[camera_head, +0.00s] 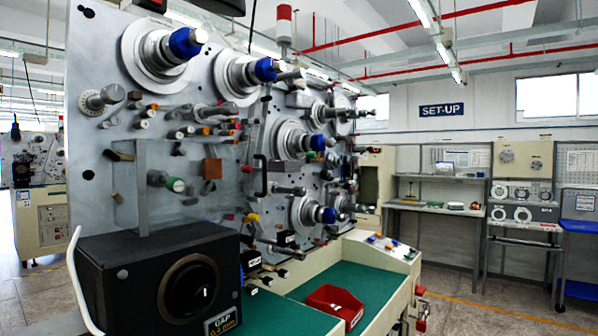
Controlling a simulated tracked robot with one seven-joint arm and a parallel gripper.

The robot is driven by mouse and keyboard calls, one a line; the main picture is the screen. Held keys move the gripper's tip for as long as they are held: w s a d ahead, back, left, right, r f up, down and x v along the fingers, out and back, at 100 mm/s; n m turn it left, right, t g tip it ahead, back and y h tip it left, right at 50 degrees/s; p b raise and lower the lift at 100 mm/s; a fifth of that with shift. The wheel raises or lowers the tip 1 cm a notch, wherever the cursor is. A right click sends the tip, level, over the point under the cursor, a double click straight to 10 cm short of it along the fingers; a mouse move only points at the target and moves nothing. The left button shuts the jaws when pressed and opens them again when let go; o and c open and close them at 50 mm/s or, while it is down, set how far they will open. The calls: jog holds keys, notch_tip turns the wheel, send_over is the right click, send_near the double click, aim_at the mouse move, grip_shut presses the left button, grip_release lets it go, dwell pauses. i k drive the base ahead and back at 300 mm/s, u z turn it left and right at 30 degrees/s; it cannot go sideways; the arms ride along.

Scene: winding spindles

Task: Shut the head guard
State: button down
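A winding machine with a grey upright face plate (100,45) fills the left and middle of the view. A black vertical bar handle (260,177) stands near the panel's right edge. Rollers and pins show through the panel. I cannot tell how far the guard stands from the plate. My gripper is not in view.
A black box with a dial (155,275) marked GAP stands at the lower left, in front of the guard's lower part. Spindles with blue caps (185,42) stick out from the plate. Open floor lies right.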

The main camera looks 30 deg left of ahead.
aim_at(141, 184)
jog(key=u, duration=0.05)
jog(key=k, duration=1)
jog(key=u, duration=0.5)
jog(key=i, duration=1)
